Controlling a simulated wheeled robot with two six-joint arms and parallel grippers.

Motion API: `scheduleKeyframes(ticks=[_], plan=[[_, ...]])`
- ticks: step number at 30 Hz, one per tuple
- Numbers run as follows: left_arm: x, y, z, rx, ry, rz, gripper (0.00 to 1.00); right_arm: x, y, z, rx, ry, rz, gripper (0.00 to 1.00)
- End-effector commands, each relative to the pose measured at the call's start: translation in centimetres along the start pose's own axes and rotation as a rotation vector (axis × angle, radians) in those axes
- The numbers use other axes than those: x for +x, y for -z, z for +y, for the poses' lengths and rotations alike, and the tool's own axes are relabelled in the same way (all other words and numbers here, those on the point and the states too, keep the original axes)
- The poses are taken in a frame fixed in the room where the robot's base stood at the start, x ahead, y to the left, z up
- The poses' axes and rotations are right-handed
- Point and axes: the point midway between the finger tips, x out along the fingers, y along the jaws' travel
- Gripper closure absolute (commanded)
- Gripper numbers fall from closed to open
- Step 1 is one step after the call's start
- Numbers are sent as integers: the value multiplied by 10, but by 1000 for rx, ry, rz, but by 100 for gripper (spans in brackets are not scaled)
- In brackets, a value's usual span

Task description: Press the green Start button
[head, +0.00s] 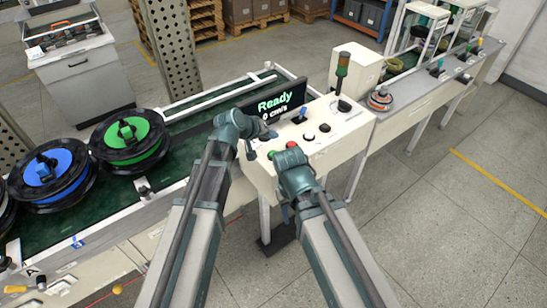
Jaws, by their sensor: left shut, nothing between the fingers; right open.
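The green Start button (271,155) is small and sits at the left end of the row on the white control panel (345,125). My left gripper (258,143) is shut and empty, just above and left of the button at the panel's left edge. I cannot tell whether it touches anything. My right gripper (289,160) is open over the panel's front edge, just right of the green button and close to a red button (291,145). The display (273,104) behind the panel reads "Ready" and 0 cm/s.
Black knobs (324,128) and a signal tower (342,66) stand on the panel. A green conveyor (195,125) at left carries a green spool (130,138) and a blue spool (50,172). Another bench line extends to the right. The floor at right is clear.

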Motion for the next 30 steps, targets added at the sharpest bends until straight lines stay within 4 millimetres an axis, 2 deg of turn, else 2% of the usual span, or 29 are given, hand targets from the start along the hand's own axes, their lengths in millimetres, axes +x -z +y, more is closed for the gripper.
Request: scheduleKeyframes(ticks=[1,6,12,30], plan=[[10,-7,-7,0,0,0,100,14,1,-1,0,0,0,50],[27,-20,-20,0,0,0,100,38,2,-4,1,0,0,50],[39,-28,-28,0,0,0,100,55,3,-5,0,0,0,50],[39,-29,-29,0,0,0,100,56,3,-5,0,0,0,50]])
